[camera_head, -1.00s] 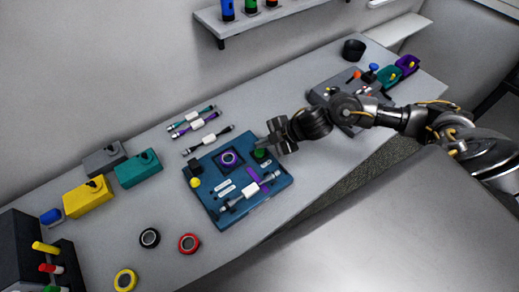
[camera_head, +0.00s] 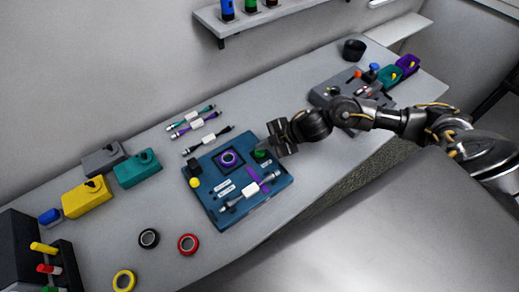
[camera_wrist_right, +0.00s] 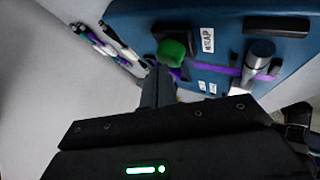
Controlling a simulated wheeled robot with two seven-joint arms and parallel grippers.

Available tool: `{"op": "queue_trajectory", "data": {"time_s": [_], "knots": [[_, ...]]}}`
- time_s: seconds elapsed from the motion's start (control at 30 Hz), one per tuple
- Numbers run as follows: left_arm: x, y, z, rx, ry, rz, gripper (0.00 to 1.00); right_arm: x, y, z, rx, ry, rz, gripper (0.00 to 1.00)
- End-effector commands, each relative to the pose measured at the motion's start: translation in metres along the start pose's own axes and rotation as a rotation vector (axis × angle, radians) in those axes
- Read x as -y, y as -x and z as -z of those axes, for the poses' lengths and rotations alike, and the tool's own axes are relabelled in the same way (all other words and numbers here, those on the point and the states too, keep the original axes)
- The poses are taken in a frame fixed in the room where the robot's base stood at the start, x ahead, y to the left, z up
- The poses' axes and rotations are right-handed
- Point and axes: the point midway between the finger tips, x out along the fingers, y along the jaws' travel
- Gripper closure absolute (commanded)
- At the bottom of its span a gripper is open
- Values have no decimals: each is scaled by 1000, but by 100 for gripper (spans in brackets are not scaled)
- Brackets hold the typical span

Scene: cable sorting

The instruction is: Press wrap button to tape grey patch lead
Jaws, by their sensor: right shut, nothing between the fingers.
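The blue wrap station (camera_head: 231,217) lies on the table. A grey patch lead (camera_head: 235,201) rests across its front, with a purple tape strip (camera_head: 253,174) at its middle. The green wrap button (camera_head: 261,155) is at the station's far right corner. In the right wrist view the green button (camera_wrist_right: 172,50) sits beside a label reading WRAP (camera_wrist_right: 208,40). My right gripper (camera_head: 273,141) is shut and empty, just above and beside the button; the wrist view shows its fingers (camera_wrist_right: 158,84) close to it. Whether they touch it I cannot tell. My left gripper is out of view.
A purple tape roll (camera_head: 229,159) sits on the station. Several cables lie behind it. Yellow (camera_head: 87,199), teal (camera_head: 138,169) and grey boxes stand at left. Black (camera_head: 149,238), red (camera_head: 188,244) and yellow rolls lie at front left. A grey board (camera_head: 326,92) is at right.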

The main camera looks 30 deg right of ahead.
Motion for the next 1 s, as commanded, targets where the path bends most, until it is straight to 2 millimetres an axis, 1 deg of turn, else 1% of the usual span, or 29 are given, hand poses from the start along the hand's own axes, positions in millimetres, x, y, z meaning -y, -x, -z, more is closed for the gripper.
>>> {"op": "queue_trajectory", "data": {"time_s": [0.67,0.83,1.0], "knots": [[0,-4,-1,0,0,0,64,4,-5,-3,0,-1,1,100],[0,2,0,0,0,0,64,1,-1,-1,1,-1,1,100],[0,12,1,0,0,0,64,-4,6,4,1,-1,1,100]]}}
